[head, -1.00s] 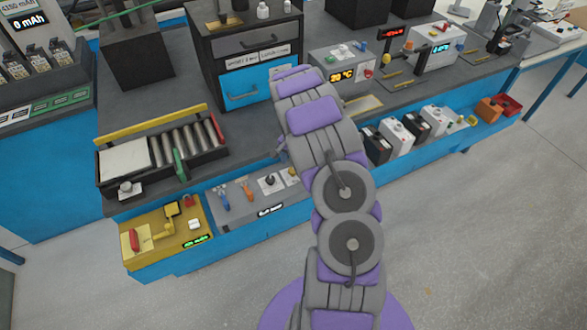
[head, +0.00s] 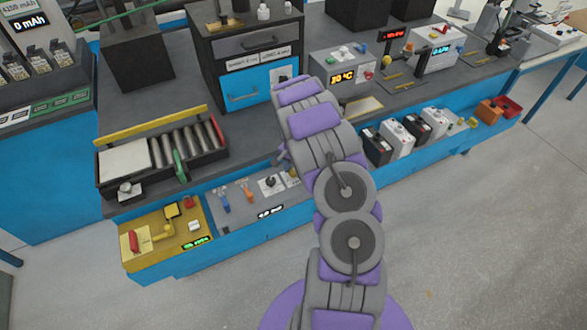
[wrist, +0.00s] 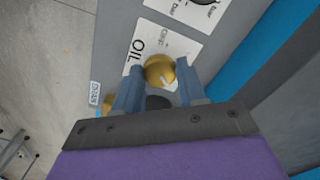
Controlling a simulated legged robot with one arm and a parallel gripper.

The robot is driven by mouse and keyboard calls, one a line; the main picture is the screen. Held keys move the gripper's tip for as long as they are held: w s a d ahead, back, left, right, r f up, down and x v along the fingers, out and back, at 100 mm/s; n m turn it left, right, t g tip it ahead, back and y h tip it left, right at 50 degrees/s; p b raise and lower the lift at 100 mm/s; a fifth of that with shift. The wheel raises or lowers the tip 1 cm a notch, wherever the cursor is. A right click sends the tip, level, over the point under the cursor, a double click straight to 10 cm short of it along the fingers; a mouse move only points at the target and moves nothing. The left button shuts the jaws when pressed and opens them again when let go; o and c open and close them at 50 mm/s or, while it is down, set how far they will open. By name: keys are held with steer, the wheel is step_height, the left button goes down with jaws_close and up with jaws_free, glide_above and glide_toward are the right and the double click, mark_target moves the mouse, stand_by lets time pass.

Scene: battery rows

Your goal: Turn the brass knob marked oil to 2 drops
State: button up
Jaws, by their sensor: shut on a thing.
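The brass knob (wrist: 159,69) sits on a white label plate marked OIL (wrist: 139,46) in the wrist view. A white pointer shows on the knob's face. My gripper (wrist: 158,84) has its two blue-grey fingers on either side of the knob and is shut on it. The fine marks on the plate are partly hidden by the knob and fingers, so I cannot read which drop setting the pointer is at. In the head view my own arm hides the gripper and most of the knob.
A dark knob (wrist: 203,4) on another plate sits near the top of the wrist view. In the head view the grey panel (head: 240,195) also carries blue and orange levers.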

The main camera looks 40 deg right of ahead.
mark_target(293, 171)
steer(key=shift+c, duration=0.9)
steer(key=shift+a, duration=0.1)
steer(key=shift+n+p, duration=0.4)
steer(key=shift+p, duration=0.05)
steer(key=o, duration=1)
steer(key=shift+o, duration=0.2)
steer(key=shift+r, duration=0.5)
step_height(293, 171, up, 16)
steer(key=p, duration=0.2)
steer(key=shift+r+p, duration=0.15)
steer(key=shift+p, duration=0.2)
